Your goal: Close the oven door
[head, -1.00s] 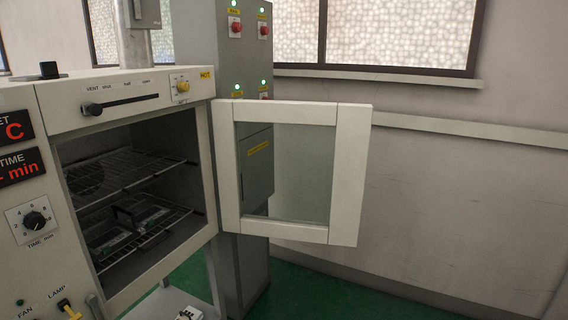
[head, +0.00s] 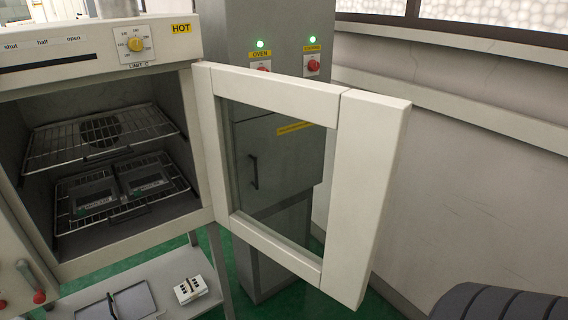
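The oven (head: 100,45) is at the left of the head view, its dark chamber uncovered. The oven door (head: 365,190), a pale frame around a glass window, stands wide open. It is hinged at the right side of the opening and swings out to the right. Two wire racks (head: 95,140) are inside; two flat frames with films (head: 145,178) lie side by side on the lower one. Neither of my grippers shows in the head view, and no gripper touches the visible part of the door.
A grey cabinet (head: 255,130) with red switches and green lamps stands behind the door. Wall and some free space lie right of the door.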

